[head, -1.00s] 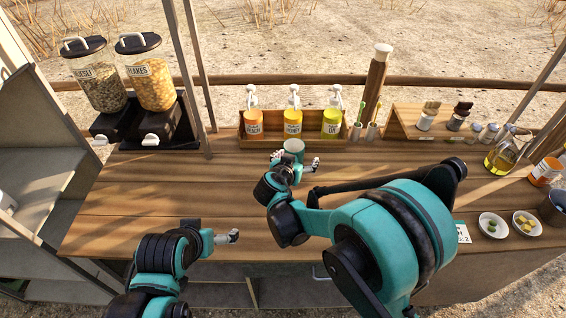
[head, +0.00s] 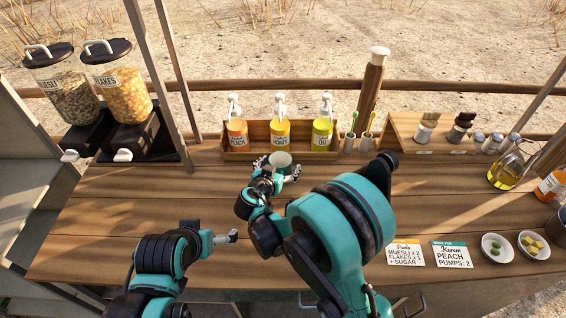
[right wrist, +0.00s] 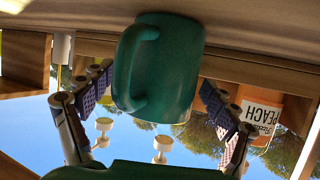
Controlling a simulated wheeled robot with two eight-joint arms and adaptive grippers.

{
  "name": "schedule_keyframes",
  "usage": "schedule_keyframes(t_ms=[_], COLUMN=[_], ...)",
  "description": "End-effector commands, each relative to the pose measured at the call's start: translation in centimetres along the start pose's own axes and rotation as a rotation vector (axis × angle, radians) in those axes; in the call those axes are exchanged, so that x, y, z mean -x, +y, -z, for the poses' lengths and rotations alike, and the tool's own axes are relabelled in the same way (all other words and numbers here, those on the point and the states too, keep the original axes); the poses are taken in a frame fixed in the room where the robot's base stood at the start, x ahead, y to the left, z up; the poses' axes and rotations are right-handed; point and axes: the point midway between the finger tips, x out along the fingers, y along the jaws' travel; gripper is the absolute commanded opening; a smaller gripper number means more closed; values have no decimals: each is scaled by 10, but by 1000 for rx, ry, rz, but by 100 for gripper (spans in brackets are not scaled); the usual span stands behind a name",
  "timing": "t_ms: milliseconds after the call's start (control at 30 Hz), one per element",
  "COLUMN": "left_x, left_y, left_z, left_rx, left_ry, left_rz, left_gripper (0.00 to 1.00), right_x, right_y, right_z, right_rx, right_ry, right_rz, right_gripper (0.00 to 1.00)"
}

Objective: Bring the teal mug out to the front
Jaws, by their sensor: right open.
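The teal mug (head: 280,160) stands on the wooden counter, just in front of the pump-bottle crate. My right gripper (head: 279,171) is open, with its fingers on either side of the mug. In the right wrist view, which is upside down, the mug (right wrist: 165,70) sits between the two spread fingers (right wrist: 158,95). Its handle faces the left finger, and a gap shows between the mug and the right finger. My left gripper (head: 228,238) is low over the front left of the counter, away from the mug; its fingers are too small to read.
The wooden crate (head: 240,155) with peach, honey and green-labelled pump bottles is behind the mug. Cereal dispensers (head: 128,95) stand back left beside a post. Two order cards (head: 452,255) and small bowls (head: 497,247) lie to the right. The left-middle counter is clear.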

Motion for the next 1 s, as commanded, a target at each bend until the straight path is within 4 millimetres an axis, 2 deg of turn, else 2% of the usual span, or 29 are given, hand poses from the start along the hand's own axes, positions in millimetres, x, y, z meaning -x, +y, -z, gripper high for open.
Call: schedule_keyframes(t_ms=[233, 267, 400, 467, 500, 667, 1000], left_x=[0, 0, 0, 0, 0, -1, -5], left_y=[0, 0, 0, 0, 0, 0, 0], left_z=[0, 0, 0, 0, 0, -1, -4], left_rx=[0, 0, 0, 0, 0, 0, 0], left_ry=[0, 0, 0, 0, 0, 0, 0], left_rz=[0, 0, 0, 0, 0, 0, 0], left_gripper=[100, 100, 100, 100, 100, 100, 100], right_x=[0, 0, 0, 0, 0, 2, 29], right_y=[0, 0, 0, 0, 0, 0, 11], right_z=[-1, -1, -1, -1, -1, -2, -13], right_rx=[0, 0, 0, 0, 0, 0, 0], right_ry=[0, 0, 0, 0, 0, -1, -1], right_rz=[0, 0, 0, 0, 0, 0, 0], right_gripper=[87, 85, 48, 32, 28, 27, 27])
